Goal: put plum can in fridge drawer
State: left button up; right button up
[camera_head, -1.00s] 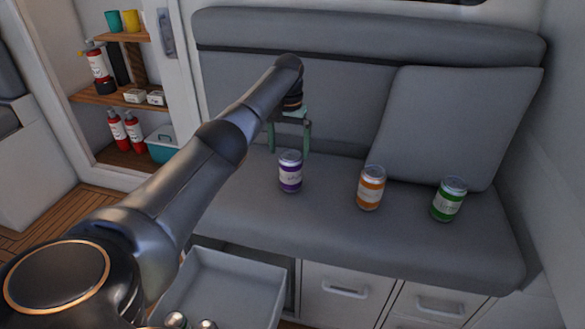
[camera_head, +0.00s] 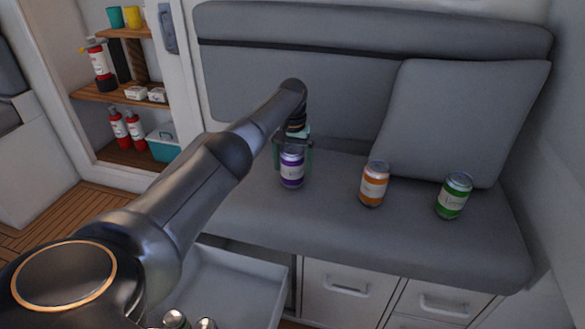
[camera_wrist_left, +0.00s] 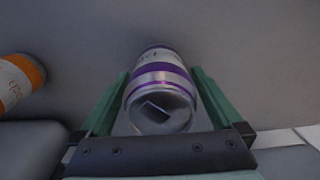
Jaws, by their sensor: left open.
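The plum can (camera_head: 292,172), purple with a white band, stands upright on the grey bench seat. My left gripper (camera_head: 293,158) is lowered over it from above, with its green fingers on either side of the can. In the left wrist view the plum can (camera_wrist_left: 161,88) shows between the two open fingers of the left gripper (camera_wrist_left: 161,100), with its silver lid toward the camera. An open drawer (camera_head: 232,285) is under the bench, partly hidden by my arm. Silver can tops (camera_head: 176,319) show in it at the bottom edge. My right gripper is not in view.
An orange can (camera_head: 374,184) and a green can (camera_head: 453,196) stand to the right on the seat (camera_head: 330,220). A cushion (camera_head: 462,120) leans on the backrest behind them. Closed drawers (camera_head: 346,285) are below. Shelves (camera_head: 125,95) with several items stand at the left.

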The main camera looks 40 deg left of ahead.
pick_arm(q)
grip_shut()
dwell(0.8)
